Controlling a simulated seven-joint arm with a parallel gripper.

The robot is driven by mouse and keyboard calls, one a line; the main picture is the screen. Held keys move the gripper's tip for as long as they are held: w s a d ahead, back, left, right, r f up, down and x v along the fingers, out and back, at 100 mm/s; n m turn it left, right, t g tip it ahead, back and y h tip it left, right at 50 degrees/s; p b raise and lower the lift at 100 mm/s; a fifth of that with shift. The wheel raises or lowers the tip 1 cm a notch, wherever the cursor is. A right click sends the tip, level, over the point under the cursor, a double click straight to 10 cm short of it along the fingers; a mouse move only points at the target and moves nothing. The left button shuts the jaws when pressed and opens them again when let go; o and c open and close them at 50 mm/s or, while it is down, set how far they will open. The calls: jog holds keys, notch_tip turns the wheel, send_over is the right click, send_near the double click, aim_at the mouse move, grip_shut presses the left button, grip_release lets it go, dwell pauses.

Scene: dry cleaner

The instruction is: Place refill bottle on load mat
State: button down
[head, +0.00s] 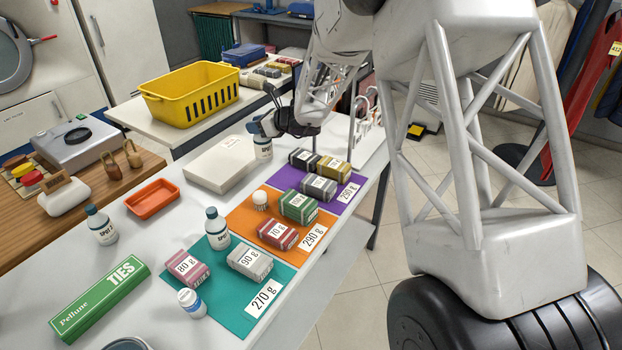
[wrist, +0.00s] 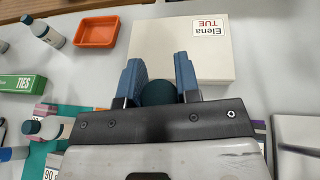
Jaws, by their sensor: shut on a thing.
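My gripper (head: 264,127) is shut on a small white bottle (head: 263,149), just right of a white box and behind the purple mat. In the wrist view its dark teal cap (wrist: 158,92) sits between the blue fingers (wrist: 158,80). The bottle looks upright; I cannot tell whether it touches the table. The purple mat (head: 289,179) bears several labelled blocks and a 290 g card. The orange mat (head: 243,222) bears a green block, a red 70 g block and a white ribbed-top item. The teal mat (head: 216,297) bears pink and grey blocks and a similar teal-capped bottle (head: 217,228).
The white box (head: 220,163), labelled Elena TUE in the wrist view, lies left of my gripper. An orange tray (head: 152,199), another teal-capped bottle (head: 101,225) and a green Ties box (head: 100,299) are further left.

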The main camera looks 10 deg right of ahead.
jog(key=w+d, duration=0.1)
jog(key=d, duration=0.6)
jog(key=shift+w+m+t+h, duration=0.3)
jog(key=shift+w+m+t, duration=0.05)
jog(key=shift+m+t, duration=0.05)
notch_tip(320, 180, down, 6)
jog(key=shift+f, duration=0.1)
dwell(0.3)
jog(key=shift+f, duration=1.9)
jog(key=c, duration=0.8)
grip_release()
jog(key=shift+f, duration=0.1)
jog(key=shift+r, duration=0.2)
jog(key=v, duration=1.2)
